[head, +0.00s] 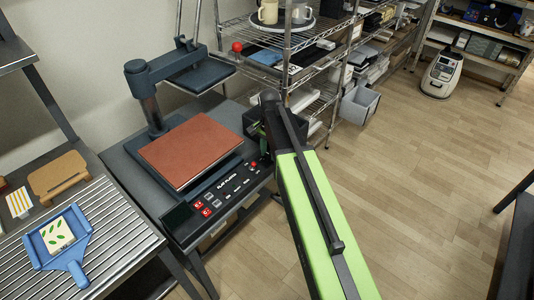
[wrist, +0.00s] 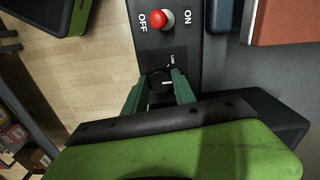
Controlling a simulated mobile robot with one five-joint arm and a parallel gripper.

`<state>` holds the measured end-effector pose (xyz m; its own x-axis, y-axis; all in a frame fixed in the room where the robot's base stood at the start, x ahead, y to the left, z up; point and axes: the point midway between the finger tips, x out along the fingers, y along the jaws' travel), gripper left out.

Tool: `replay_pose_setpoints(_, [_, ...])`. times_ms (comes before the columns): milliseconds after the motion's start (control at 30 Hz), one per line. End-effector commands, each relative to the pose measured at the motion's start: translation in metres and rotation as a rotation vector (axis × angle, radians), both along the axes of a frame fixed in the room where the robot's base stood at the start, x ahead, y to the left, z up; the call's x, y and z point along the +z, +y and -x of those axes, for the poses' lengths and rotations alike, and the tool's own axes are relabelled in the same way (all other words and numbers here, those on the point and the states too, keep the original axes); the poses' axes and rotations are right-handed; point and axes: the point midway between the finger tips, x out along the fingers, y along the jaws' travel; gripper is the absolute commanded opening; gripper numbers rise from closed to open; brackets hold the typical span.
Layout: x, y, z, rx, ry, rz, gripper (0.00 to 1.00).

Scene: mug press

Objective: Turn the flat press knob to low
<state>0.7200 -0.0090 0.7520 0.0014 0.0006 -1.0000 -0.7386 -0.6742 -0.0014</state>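The flat press has a red-brown pad (head: 190,152), a raised dark upper plate (head: 203,76) and a black control panel (head: 235,188). The black round knob (wrist: 160,82) with a white pointer line shows in the wrist view, below a small white marking. My gripper (wrist: 160,88) has its two green fingers on either side of the knob, very close to it. Whether both fingers press on it is unclear. In the head view my gripper (head: 261,142) is at the panel's right end and the knob is hidden.
A red ball switch (wrist: 160,18) between OFF and ON marks sits close to the knob. A ribbed table (head: 110,240) with a blue tray (head: 75,270) stands left of the press. A wire shelf (head: 270,55) stands behind. Wood floor (head: 420,190) at right is clear.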

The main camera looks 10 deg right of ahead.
Motion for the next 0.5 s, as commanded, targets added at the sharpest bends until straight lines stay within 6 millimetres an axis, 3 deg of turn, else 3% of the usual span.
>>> replay_pose_setpoints(133, [0.0,-0.001,0.001,-0.001,0.002,0.002,0.0])
replay_pose_setpoints(200, [0.0,0.011,0.001,0.0,0.003,0.001,0.0])
replay_pose_setpoints(500, [0.0,-0.003,-0.001,-0.002,-0.003,0.002,0.0])
